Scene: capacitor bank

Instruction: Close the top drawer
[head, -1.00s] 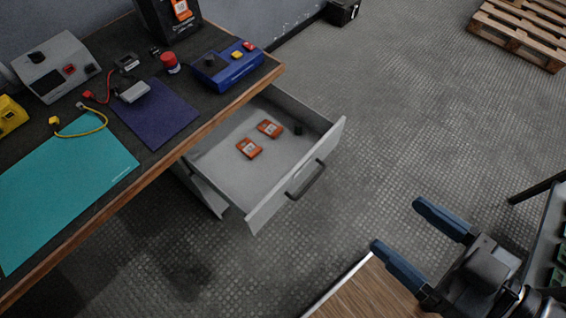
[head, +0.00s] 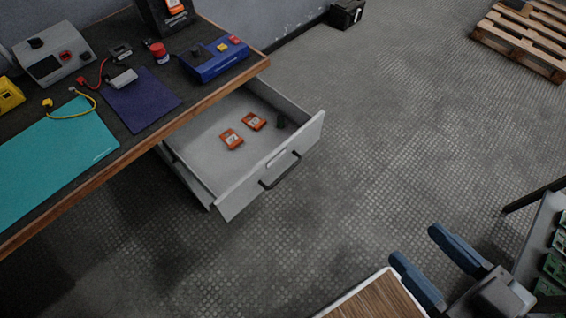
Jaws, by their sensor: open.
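The top drawer (head: 268,172) of the workbench is pulled out to the right, with its dark bar handle (head: 280,171) on the front panel. Two orange-and-white items, one on the left (head: 231,139) and one on the right (head: 253,121), and a small dark green object (head: 281,122) lie inside it.
The workbench (head: 228,81) at left carries a blue control box (head: 215,60), a teal mat (head: 55,160) and other devices. A wooden-topped surface (head: 375,300) is at the bottom, a rack with green boards (head: 552,262) at right. A pallet (head: 522,38) lies far right. Open floor lies between.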

